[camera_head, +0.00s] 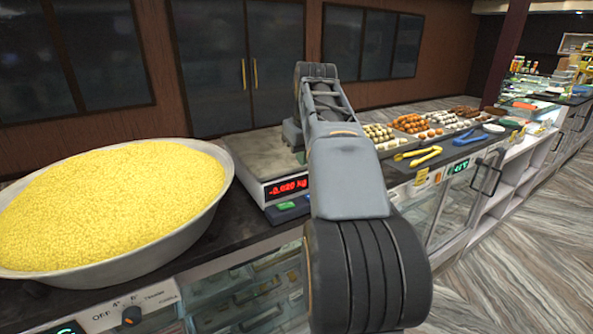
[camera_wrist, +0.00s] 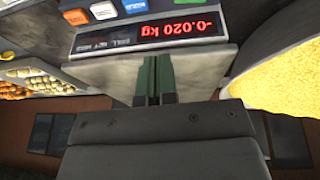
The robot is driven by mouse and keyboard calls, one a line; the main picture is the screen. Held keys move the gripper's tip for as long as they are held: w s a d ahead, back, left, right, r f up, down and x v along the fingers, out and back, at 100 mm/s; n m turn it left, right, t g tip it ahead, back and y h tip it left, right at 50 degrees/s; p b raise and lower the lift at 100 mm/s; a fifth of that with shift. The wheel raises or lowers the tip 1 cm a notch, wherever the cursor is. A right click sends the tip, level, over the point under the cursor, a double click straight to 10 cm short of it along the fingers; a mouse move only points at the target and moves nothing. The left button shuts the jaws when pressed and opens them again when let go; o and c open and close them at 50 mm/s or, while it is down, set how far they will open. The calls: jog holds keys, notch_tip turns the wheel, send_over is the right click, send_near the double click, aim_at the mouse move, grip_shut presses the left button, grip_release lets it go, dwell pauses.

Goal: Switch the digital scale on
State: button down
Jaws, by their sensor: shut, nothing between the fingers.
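The digital scale (camera_head: 255,160) stands on the counter, with a bare metal pan on top. Its red display is lit and reads -0.020 kg in the head view; it also shows upside down in the wrist view (camera_wrist: 150,30). My arm hides part of the scale.
A wide metal bowl of yellow grains (camera_head: 208,222) stands close to the scale's left. Right of my arm are trays of sweets (camera_head: 415,126) and yellow tongs (camera_head: 425,156) on the counter. Cabinets with glass fronts stand behind; open floor lies at the right.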

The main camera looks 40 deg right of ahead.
jog(key=shift+s+d+r, duration=0.15)
jog(key=shift+s+r, duration=0.05)
jog(key=shift+r, duration=0.3)
jog(key=shift+s+d+r, duration=0.15)
jog(key=shift+r, duration=0.3)
